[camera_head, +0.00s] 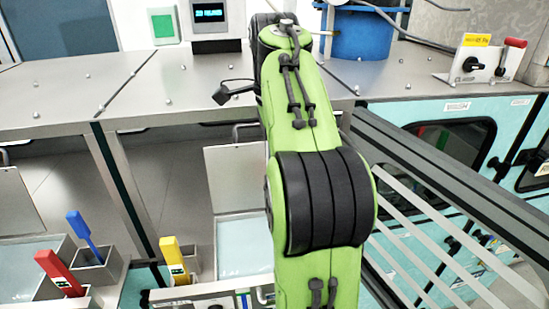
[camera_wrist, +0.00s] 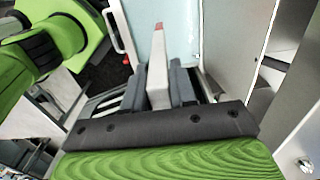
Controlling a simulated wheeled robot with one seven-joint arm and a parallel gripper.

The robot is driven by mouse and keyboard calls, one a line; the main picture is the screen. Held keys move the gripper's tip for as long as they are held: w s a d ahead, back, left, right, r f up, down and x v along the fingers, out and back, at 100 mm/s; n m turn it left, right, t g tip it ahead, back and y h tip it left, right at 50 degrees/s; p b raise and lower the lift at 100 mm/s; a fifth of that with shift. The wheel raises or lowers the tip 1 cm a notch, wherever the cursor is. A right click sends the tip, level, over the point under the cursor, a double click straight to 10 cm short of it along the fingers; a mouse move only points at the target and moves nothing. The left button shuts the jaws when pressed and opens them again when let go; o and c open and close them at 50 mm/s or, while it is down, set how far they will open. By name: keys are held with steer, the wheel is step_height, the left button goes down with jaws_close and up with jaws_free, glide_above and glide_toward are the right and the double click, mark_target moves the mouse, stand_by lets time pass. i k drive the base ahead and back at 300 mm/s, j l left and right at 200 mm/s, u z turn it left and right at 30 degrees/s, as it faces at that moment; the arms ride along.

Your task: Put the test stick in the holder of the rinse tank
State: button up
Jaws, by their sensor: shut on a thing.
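My gripper (camera_wrist: 160,78) shows in the wrist view, its two dark grey fingers shut on a pale grey stick with a reddish tip (camera_wrist: 158,58). The stick points away from the palm, over or in front of a pale blue surface. In the head view my arm hides the gripper and the held stick. There, a blue stick (camera_head: 83,230), a red stick (camera_head: 57,268) and a yellow stick (camera_head: 171,256) stand in metal holders by the tanks. I cannot tell which tank is the rinse tank.
A tank with pale liquid (camera_head: 22,272) lies at the left, and another tank (camera_head: 243,243) with a raised lid (camera_head: 236,175) lies left of my arm. A metal counter (camera_head: 60,95) runs behind. A dark rail (camera_head: 450,180) slopes across the right, with a blue drum (camera_head: 358,35) behind.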

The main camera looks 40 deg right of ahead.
mark_target(193, 269)
steer(key=i+j, duration=0.2)
steer(key=j, duration=0.2)
steer(key=i+j, duration=0.15)
steer(key=j, duration=0.25)
steer(key=i+j, duration=0.2)
steer(key=j, duration=0.2)
steer(key=i+j, duration=0.2)
steer(key=j, duration=0.25)
steer(key=i+j, duration=0.2)
steer(key=j, duration=0.2)
steer(key=i+j, duration=0.15)
steer(key=j, duration=0.25)
steer(key=i+j, duration=0.2)
steer(key=j, duration=0.2)
